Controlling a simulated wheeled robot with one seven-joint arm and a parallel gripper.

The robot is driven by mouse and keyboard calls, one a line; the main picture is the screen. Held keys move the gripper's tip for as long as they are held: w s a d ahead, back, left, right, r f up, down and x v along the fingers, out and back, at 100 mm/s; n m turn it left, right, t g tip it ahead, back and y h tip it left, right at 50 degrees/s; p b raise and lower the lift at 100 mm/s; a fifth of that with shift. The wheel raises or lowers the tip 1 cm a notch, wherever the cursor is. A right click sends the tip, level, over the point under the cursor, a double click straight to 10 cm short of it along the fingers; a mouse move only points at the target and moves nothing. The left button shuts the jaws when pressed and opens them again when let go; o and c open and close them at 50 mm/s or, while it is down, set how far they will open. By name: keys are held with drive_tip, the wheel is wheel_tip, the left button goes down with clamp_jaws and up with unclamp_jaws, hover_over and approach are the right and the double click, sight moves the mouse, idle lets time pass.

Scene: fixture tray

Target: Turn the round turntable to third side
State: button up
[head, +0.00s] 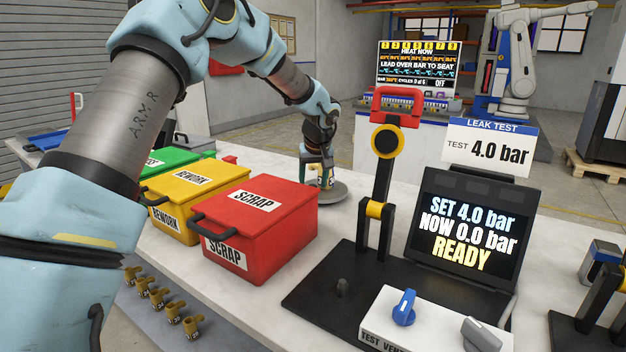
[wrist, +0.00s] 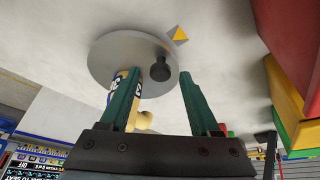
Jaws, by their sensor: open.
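The round turntable (head: 335,192) is a grey disc on the white bench, behind the red box. It also shows in the wrist view (wrist: 108,55), with a dark upright knob (wrist: 160,70) near its rim. A brass-coloured part (wrist: 122,85) with a white, dark-lettered label stands on the disc, partly hidden by a finger. A yellow triangle marker (wrist: 179,36) lies on the bench just outside the rim. My gripper (head: 318,176) points down over the disc. Its green fingers are open, and in the wrist view the knob shows between the fingertips (wrist: 158,74); contact cannot be told.
Red scrap box (head: 268,230), yellow rework box (head: 180,205) and green box (head: 165,160) stand left of the turntable. A black test stand (head: 375,205) with a red handle and a screen (head: 462,235) stand to the right. Several brass fittings (head: 170,312) sit in front.

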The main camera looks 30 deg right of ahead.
drive_tip(key=shift+w+f, duration=0.1)
drive_tip(key=shift+f, duration=0.15)
clamp_jaws()
idle(0.4)
idle(0.9)
